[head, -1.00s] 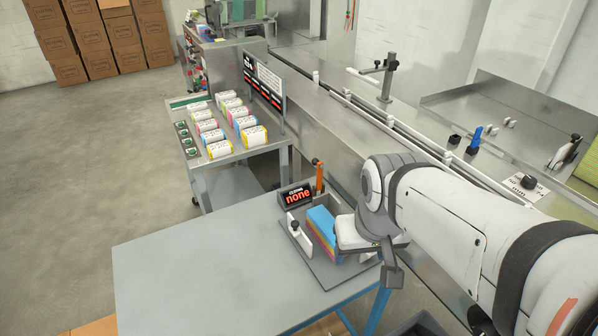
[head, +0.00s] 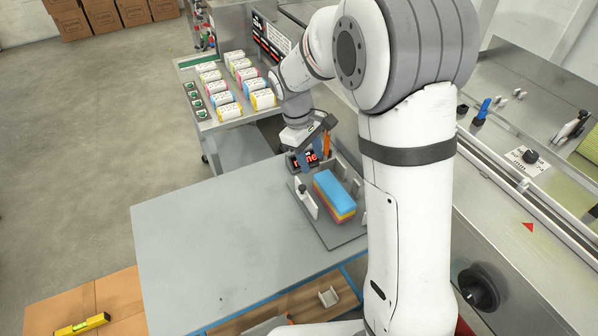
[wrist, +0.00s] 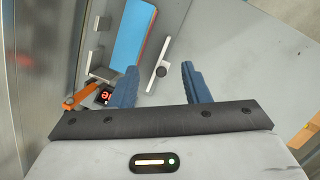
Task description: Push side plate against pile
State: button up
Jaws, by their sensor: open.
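The pile (head: 335,195) is a stack of folded cloths, blue on top with yellow, pink and orange layers below, lying on a grey fixture plate (head: 338,236). In the wrist view the pile's blue top (wrist: 132,32) is at upper left. The white side plate (head: 308,203) stands upright to its left, with a dark knob and a visible gap to the pile. In the wrist view the side plate (wrist: 166,52) appears between and beyond my fingertips. My gripper (head: 308,156) is open and empty, above the fixture's far end, in front of the display; its fingers (wrist: 159,70) seem clear of the side plate.
A small display (head: 292,163) with red letters and an orange handle (head: 326,146) stand at the fixture's far end. The grey table (head: 215,240) is clear to the left. Behind it, a cart (head: 232,123) carries several wrapped packs. A conveyor runs along the right.

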aim_at(302, 187)
jog(key=w+a+f+n+h+p, duration=0.2)
jog(key=w+a+f+n, duration=0.25)
jog(key=f, duration=0.25)
jog(key=shift+m+g+y, duration=0.3)
jog(key=shift+m, duration=0.05)
jog(key=shift+w+a+p+x, duration=0.1)
jog(key=shift+w+p+x, duration=0.1)
jog(key=shift+x, duration=1.1)
jog(key=shift+w+a+p+x, duration=0.1)
jog(key=shift+p+x, duration=0.1)
jog(key=shift+x, duration=1.1)
jog(key=shift+w+p+x, duration=0.1)
jog(key=shift+p+x, duration=0.1)
jog(key=shift+x, duration=1.1)
jog(key=shift+f, duration=0.1)
jog(key=shift+c, duration=0.4)
grip_shut()
jog(key=w+d, duration=0.1)
jog(key=d, duration=0.2)
jog(key=w+d+b, duration=0.1)
jog(key=d, duration=0.1)
jog(key=w+d, duration=0.1)
jog(key=d, duration=0.2)
jog(key=shift+w+d, duration=0.35)
jog(key=shift+w, duration=0.05)
jog(key=shift+o, duration=0.4)
grip_release()
